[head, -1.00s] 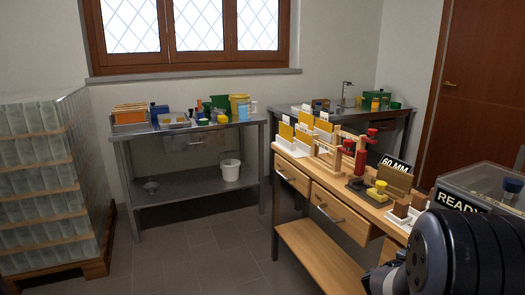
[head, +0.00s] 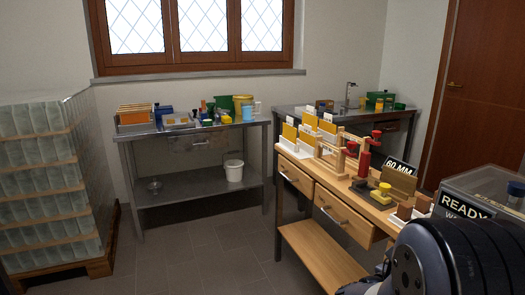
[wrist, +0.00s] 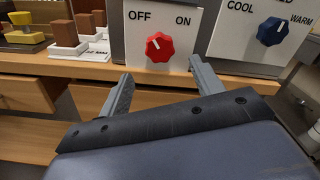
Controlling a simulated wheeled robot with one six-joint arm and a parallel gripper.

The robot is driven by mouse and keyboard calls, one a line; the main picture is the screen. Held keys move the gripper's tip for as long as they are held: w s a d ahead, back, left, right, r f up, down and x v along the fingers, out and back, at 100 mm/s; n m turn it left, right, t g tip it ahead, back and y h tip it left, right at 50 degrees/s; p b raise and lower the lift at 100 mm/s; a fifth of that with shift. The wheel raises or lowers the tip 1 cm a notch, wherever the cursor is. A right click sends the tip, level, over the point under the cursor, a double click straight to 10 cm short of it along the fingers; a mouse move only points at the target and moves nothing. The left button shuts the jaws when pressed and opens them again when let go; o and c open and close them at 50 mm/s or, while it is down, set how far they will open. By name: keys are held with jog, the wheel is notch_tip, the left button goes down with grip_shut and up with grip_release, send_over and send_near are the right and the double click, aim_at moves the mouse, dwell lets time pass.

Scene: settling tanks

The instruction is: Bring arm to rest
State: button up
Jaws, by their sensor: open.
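My gripper (wrist: 160,92) shows in the wrist view with its two fingers spread apart and nothing between them. It is in front of the wooden bench (wrist: 40,68), facing a panel with a red knob (wrist: 160,47) between the words OFF and ON. A blue knob (wrist: 272,31) marked COOL and WARM is to the right. In the head view my arm fills the lower right corner, and my gripper's fingers are out of sight. The wooden bench also shows in the head view (head: 322,258).
A steel table (head: 195,200) with containers is at the back, and a pallet stack (head: 45,180) is at the left. The floor (head: 190,262) between them is clear.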

jog(key=x, duration=0.8)
jog(key=shift+s+a+m+b, duration=0.35)
jog(key=shift+a+m+b, duration=0.55)
jog(key=shift+m+b, duration=1.15)
jog(key=shift+s+a+m+b, duration=0.35)
jog(key=shift+a+m+b, duration=0.8)
jog(key=shift+m, duration=1.45)
jog(key=shift+s+a+m+b, duration=0.3)
jog(key=shift+a+m+b, duration=0.35)
jog(key=shift+m+b, duration=1.5)
jog(key=shift+s+m+p, duration=0.1)
jog(key=shift+m+p, duration=0.2)
